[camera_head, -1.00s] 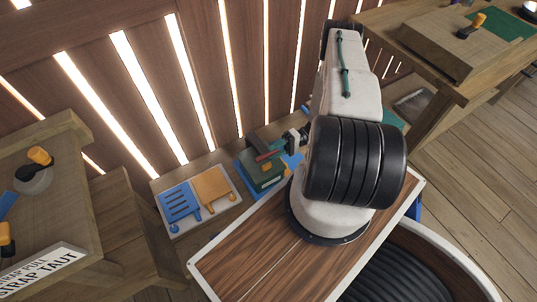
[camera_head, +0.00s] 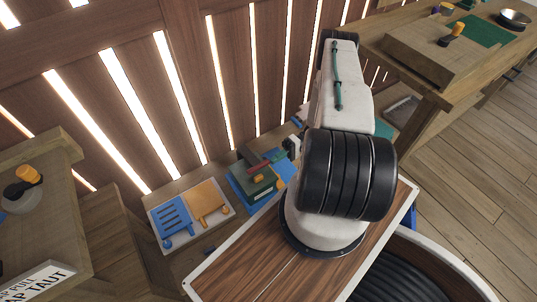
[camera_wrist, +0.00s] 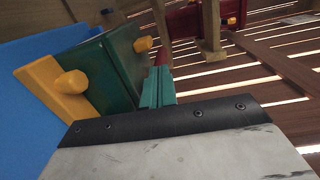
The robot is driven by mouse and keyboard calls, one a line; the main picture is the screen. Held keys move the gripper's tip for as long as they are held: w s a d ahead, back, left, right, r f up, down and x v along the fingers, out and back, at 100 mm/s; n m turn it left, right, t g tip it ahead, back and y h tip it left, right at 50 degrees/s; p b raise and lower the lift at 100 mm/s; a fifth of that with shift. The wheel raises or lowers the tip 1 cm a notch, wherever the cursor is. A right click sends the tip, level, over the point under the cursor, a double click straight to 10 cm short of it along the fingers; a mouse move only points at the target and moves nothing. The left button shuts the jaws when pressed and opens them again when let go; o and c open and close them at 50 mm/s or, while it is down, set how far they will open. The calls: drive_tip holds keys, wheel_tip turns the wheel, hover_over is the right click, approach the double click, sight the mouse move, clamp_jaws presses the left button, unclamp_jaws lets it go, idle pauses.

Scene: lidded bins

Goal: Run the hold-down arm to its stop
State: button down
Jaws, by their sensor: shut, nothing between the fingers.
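A green bin (camera_head: 262,187) with yellow knobs stands on a blue board (camera_head: 237,192) against the slatted wall. In the wrist view the bin (camera_wrist: 124,55) is close on the left, with a yellow bar and peg (camera_wrist: 72,84) on its face. A red bar (camera_head: 257,164) lies over the bin in the head view; I cannot tell whether it is the hold-down arm. My gripper (camera_head: 278,156) is just right of it. In the wrist view my gripper (camera_wrist: 160,78) is shut and empty beside the bin, with a red tip at its far end. Any contact is unclear.
A white tray (camera_head: 188,240) with blue and orange panels lies left of the bin. A wooden bench (camera_head: 40,215) with a strap sign stands at the left. Another bench (camera_head: 400,62) stands at the upper right. A red part (camera_wrist: 184,24) and wooden post (camera_wrist: 211,28) stand beyond my gripper.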

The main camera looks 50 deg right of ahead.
drive_tip(key=w+r+n+g+h, duration=0.3)
drive_tip(key=w+r+n+h, duration=0.1)
drive_tip(key=r+n+h, duration=0.4)
drive_tip(key=w+r+n+g+h, duration=0.2)
drive_tip(key=w+r+n+h, duration=0.25)
drive_tip(key=r+n, duration=0.5)
drive_tip(key=n, duration=0.1)
approach(250, 157)
drive_tip(key=s, duration=0.4)
drive_tip(key=shift+h, duration=0.35)
drive_tip(key=f, duration=0.1)
drive_tip(key=s+f, duration=0.2)
drive_tip(key=f, duration=0.1)
drive_tip(key=shift+s+a+f, duration=0.1)
drive_tip(key=shift+s+f, duration=0.15)
drive_tip(key=shift+f, duration=0.15)
drive_tip(key=shift+s+a+f, duration=0.1)
drive_tip(key=shift+s+f, duration=0.3)
drive_tip(key=shift+f, duration=0.4)
